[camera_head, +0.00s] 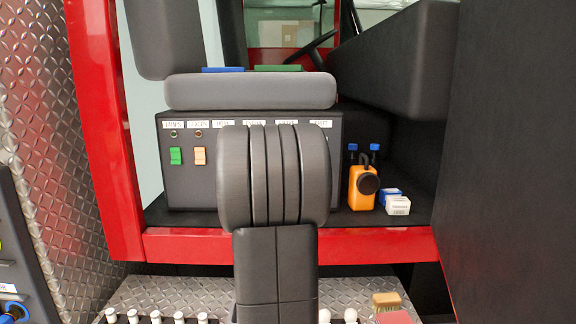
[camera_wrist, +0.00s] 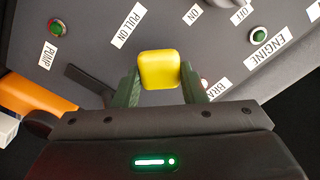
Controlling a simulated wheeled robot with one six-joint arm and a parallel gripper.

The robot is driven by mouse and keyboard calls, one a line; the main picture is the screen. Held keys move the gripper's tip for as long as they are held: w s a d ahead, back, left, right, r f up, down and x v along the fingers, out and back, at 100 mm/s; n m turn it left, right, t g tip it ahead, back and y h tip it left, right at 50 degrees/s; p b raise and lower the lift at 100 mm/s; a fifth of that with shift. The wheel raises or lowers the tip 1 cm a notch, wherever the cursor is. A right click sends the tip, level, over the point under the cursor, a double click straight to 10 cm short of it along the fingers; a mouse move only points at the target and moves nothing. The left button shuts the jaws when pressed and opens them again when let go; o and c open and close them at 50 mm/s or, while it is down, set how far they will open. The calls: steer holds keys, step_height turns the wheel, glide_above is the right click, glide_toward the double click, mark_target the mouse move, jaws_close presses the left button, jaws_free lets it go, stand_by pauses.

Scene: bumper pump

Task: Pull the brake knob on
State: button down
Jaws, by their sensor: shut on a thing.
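In the wrist view, my gripper (camera_wrist: 161,88) has its two dark green fingers on either side of a yellow square knob (camera_wrist: 159,70), touching its sides. The knob stands in front of a dark grey panel (camera_wrist: 95,25). A label reading "PULL ON" (camera_wrist: 129,25) is above it to the left, and a partly hidden label starting "BRA" (camera_wrist: 213,91) is at its lower right. What lies behind the knob is hidden. In the head view, my arm covers the middle of the control box (camera_head: 190,187), so the knob and my gripper do not show there.
In the wrist view, a green "ENGINE" indicator (camera_wrist: 258,34), a green "PUMP" indicator (camera_wrist: 57,27) and a dark lever (camera_wrist: 88,80) are near the knob. In the head view, an orange device (camera_head: 357,187) and small boxes (camera_head: 398,206) stand right of the control box.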

steer(key=shift+f, duration=0.15)
steer(key=c, duration=0.9)
jaws_free()
steer(key=shift+s, duration=0.15)
steer(key=s+b, duration=0.1)
steer(key=s, duration=1.2)
steer(key=shift+s, duration=0.4)
steer(key=w+p, duration=0.1)
steer(key=w, duration=1.3)
